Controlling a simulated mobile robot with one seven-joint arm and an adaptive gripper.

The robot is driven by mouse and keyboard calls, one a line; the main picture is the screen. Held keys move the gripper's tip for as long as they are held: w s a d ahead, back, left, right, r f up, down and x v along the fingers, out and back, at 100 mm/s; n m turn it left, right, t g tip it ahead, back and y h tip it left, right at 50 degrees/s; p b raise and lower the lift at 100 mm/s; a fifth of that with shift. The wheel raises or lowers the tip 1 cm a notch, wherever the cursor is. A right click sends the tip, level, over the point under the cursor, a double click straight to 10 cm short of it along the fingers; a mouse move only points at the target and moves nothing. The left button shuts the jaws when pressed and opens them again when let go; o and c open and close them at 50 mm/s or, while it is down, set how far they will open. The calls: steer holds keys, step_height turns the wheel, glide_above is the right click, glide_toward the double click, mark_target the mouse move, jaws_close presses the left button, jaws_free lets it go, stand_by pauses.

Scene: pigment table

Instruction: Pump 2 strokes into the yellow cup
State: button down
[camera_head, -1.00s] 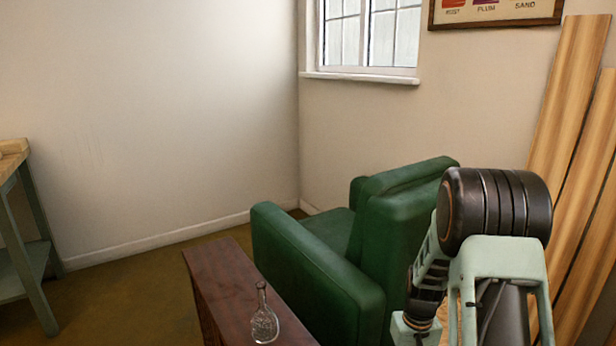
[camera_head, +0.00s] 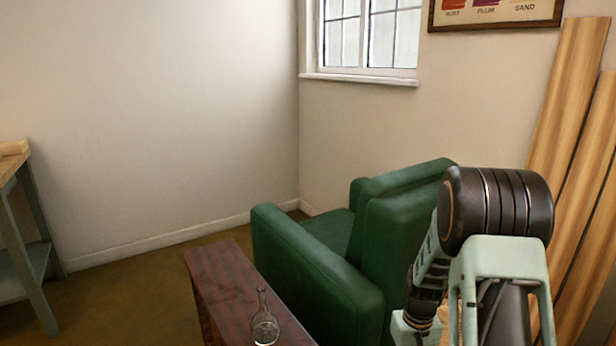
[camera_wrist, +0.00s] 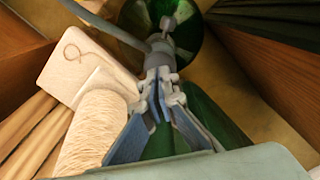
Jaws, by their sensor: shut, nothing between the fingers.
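In the head view my arm fills the lower right, in front of the green armchair, and my gripper cannot be made out there.
A clear glass bottle (camera_head: 264,328) stands on a narrow red-brown table (camera_head: 222,285) beside a green armchair (camera_head: 385,225). A workbench (camera_head: 22,255) is at the left edge. Planks (camera_head: 565,110) lean on the right wall. Open floor (camera_head: 140,295) lies between bench and table.

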steer(key=shift+f+b, duration=1.25)
steer(key=shift+f, duration=0.75)
steer(key=shift+r, duration=0.25)
steer(key=shift+r+p, duration=1.65)
steer(key=shift+r, duration=0.25)
steer(key=shift+r, duration=0.1)
step_height(320, 180, up, 6)
steer(key=p, duration=0.4)
